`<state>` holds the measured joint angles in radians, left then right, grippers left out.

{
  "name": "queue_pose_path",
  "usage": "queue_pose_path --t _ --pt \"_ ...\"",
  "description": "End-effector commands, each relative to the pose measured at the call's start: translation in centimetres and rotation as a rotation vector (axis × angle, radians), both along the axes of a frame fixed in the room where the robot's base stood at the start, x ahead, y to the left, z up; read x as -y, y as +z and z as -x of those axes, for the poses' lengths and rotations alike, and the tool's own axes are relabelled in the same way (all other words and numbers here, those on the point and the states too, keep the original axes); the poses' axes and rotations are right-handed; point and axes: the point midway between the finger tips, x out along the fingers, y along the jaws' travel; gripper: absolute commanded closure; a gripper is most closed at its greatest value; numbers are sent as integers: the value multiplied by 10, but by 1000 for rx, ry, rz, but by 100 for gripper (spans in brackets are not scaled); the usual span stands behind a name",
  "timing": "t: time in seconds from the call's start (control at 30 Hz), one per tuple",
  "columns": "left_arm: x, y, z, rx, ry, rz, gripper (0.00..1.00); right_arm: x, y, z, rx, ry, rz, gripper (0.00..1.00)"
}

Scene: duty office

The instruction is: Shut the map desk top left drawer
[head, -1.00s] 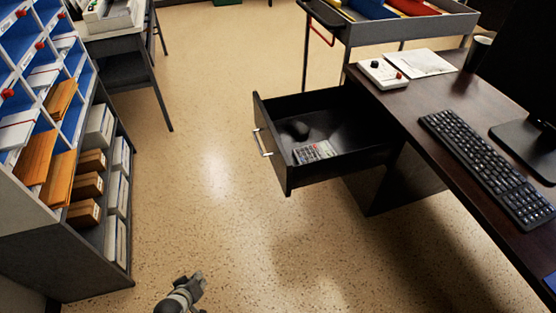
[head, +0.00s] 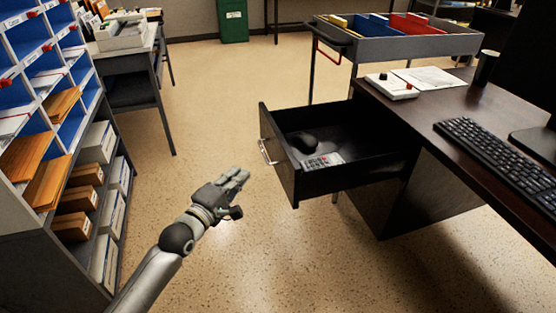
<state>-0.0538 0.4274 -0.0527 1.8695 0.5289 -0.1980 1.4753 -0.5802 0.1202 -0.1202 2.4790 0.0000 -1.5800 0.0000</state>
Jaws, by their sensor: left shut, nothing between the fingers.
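The top left drawer (head: 283,165) of the dark map desk (head: 430,118) stands pulled out to the left, well open. Its metal handle (head: 267,152) is on the front panel. A grey calculator (head: 323,161) and a dark rounded object (head: 303,143) lie inside it. My left gripper (head: 239,184) is in front of the drawer, to the left of and a little below the handle in the picture. It is shut and empty, and a gap shows between it and the drawer front. My right gripper is not in view.
A mail rack (head: 108,252) with envelopes and boxes stands on the left. A cart (head: 440,46) with coloured folders is behind the desk. A keyboard (head: 495,155), a cup (head: 487,67) and papers (head: 432,80) lie on the desktop. The floor (head: 222,100) between rack and drawer is clear.

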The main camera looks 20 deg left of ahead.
Motion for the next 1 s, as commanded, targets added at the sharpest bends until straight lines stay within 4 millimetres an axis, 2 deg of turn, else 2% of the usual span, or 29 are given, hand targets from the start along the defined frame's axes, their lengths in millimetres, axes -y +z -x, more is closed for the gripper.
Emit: queue_pose_path --t 0.17,0.6,0.77,0.9,1.0 --pt "2 2 -13 4 0 5 100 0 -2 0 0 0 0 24" --pt "15 0 -78 4 0 1 100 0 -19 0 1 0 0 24" --pt "19 0 -101 3 0 1 100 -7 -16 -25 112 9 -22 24" --pt "38 0 -110 1 -1 4 100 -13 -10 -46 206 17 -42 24" --pt "45 0 -115 0 -1 3 100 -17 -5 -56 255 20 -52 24"
